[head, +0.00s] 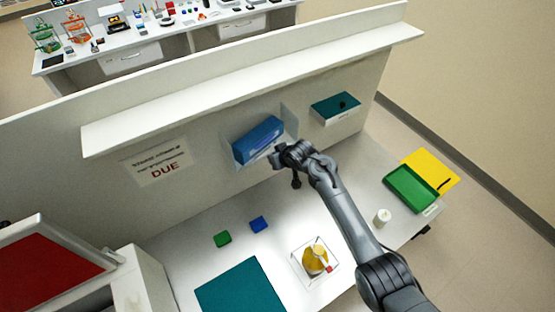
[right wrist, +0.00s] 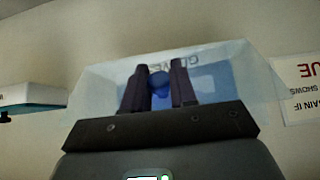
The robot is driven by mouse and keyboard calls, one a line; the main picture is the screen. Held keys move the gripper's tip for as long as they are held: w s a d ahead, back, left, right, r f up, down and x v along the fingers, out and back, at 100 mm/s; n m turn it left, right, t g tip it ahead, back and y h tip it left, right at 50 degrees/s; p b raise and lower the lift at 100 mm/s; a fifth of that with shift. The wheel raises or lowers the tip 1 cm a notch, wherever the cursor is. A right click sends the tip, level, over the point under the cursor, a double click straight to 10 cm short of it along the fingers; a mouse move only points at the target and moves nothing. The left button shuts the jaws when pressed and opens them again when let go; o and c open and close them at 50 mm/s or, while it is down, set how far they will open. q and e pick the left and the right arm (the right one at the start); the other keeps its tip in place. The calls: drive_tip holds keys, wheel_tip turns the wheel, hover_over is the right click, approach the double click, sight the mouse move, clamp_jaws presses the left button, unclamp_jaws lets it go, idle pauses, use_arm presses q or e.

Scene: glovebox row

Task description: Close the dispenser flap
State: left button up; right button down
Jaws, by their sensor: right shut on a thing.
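The glove dispenser (head: 258,138) is a wall-mounted holder with a blue box inside, in the middle of the partition in the head view. In the right wrist view its translucent flap (right wrist: 225,72) spreads in front of the blue box, with glove lettering showing upside down. A round blue knob (right wrist: 160,86) sits between the fingers of my right gripper (right wrist: 158,82). My right gripper (head: 280,158) is shut on this knob, at the dispenser's lower right in the head view. The arm hides part of that area; the flap's exact angle is unclear. My left gripper is not in view.
Below are green (head: 222,239) and blue (head: 259,223) blocks, a clear tray (head: 302,276), a white bottle (head: 382,217) and a green tray (head: 410,190). A shelf (head: 240,92) overhangs.

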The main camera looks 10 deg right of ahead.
drive_tip(key=shift+w+a+r, duration=0.15)
drive_tip(key=shift+w+r, duration=0.05)
drive_tip(key=shift+r, duration=0.25)
drive_tip(key=c, duration=1.2)
unclamp_jaws()
drive_tip(key=shift+w, duration=0.1)
drive_tip(key=shift+o, duration=1.1)
drive_tip(key=shift+w+a+r, duration=0.1)
drive_tip(key=shift+w, duration=0.1)
drive_tip(key=shift+s+f, duration=0.2)
drive_tip(key=shift+f, duration=0.05)
drive_tip(key=shift+s+r, duration=0.1)
drive_tip(key=v, duration=1)
drive_tip(key=shift+s, duration=0.25)
drive_tip(key=shift+r, duration=0.15)
